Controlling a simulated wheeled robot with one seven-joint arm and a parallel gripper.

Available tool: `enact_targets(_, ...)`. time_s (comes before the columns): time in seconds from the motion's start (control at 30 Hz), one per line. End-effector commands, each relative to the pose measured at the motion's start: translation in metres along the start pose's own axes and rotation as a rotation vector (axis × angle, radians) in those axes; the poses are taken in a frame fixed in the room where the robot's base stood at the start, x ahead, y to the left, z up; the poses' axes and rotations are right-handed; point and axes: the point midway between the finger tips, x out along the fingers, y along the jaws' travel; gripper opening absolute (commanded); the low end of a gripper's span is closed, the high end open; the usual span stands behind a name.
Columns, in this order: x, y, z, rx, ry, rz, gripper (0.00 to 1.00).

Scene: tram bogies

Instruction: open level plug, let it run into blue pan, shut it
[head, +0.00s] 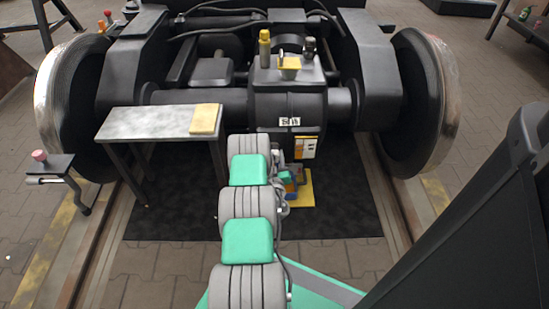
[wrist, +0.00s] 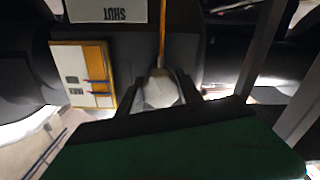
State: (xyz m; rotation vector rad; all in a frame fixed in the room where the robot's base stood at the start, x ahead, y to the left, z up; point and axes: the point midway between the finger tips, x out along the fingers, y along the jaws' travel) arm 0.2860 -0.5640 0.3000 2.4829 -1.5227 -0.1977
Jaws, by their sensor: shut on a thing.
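My gripper (wrist: 159,96) is shut on a pale grey plug (wrist: 160,88) on the dark gearbox housing in the wrist view, with one dark finger on each side. A thin amber strip (wrist: 162,35) runs from the plug toward the picture's top; I cannot tell whether it is running oil or a mark. A plate reading SHUT (wrist: 105,9) appears upside down near it.
A white and yellow card (head: 305,148) is on the gearbox front. A grey bench (head: 155,122) with a tan block (head: 205,119) stands to the left. Large wheels flank the bogie. A dark mat (head: 340,205) covers the floor.

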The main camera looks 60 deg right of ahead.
Motion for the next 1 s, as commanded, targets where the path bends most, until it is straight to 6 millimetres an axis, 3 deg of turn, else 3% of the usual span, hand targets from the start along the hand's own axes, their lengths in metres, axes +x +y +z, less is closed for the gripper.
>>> enact_targets(0.23, 0.0009, 0.0023, 0.0001, -0.001, -0.001, 0.006, 0.02)
enact_targets(0.27, 0.0009, 0.0023, 0.0001, -0.001, -0.001, 0.006, 0.43)
enact_targets(0.5, 0.0005, -0.0002, -0.0003, -0.001, 0.000, 0.001, 0.63)
enact_targets(1.0, -0.0071, 0.0007, -0.0016, 0.000, -0.002, -0.002, 0.64)
